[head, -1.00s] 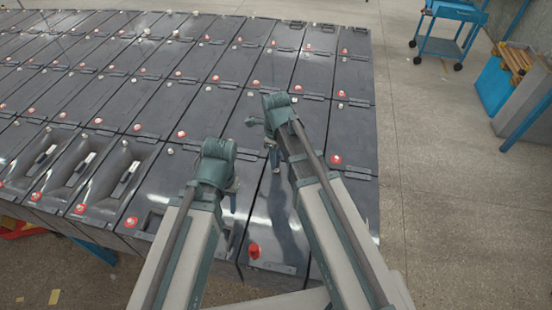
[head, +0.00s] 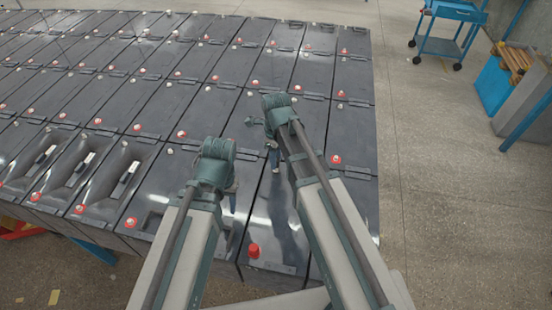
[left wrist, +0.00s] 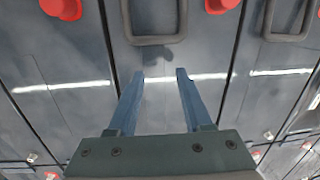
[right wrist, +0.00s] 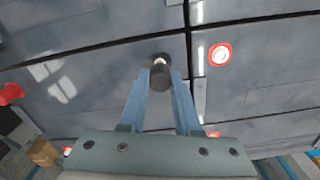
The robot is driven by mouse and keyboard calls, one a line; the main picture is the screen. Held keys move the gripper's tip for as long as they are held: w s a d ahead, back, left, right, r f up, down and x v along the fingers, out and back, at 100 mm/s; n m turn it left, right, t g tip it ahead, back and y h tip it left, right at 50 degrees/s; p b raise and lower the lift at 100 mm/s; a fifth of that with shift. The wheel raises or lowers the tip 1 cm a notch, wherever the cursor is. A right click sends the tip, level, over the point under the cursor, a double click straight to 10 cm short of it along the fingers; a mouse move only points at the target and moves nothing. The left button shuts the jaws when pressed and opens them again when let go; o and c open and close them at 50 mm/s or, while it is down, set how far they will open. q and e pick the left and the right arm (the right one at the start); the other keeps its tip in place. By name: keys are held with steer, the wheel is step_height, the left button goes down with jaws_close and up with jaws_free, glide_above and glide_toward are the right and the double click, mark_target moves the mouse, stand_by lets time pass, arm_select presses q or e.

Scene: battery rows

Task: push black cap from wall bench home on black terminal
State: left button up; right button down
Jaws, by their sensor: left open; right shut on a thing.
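The black cap (right wrist: 160,77) is a short dark cylinder between the fingertips of my right gripper (right wrist: 161,84) in the right wrist view. The gripper is shut on it. A small pale spot and dark ring show at the cap's far end; whether the cap touches the black terminal there I cannot tell, as the terminal is hidden. In the head view my right gripper (head: 273,160) is over the near battery row, partly hidden by its arm. My left gripper (left wrist: 160,75) is open and empty above a battery lid. It also shows in the head view (head: 232,200).
Rows of dark batteries (head: 205,108) with red-ringed terminals fill the left and middle. A red cap (head: 253,250) stands on the near battery. A carrying handle (left wrist: 154,40) lies ahead of my left gripper. A blue trolley (head: 445,45) stands on the open floor at right.

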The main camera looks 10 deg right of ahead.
arm_select(q)
steer(key=shift+f+b, duration=1.45)
arm_select(e)
steer(key=shift+f, duration=1.45)
steer(key=shift+c, duration=0.3)
jaws_free()
arm_select(q)
steer(key=shift+r, duration=0.1)
stand_by(0.3)
step_height(320, 180, up, 7)
steer(key=p, duration=0.7)
arm_select(e)
steer(key=shift+r, duration=3.55)
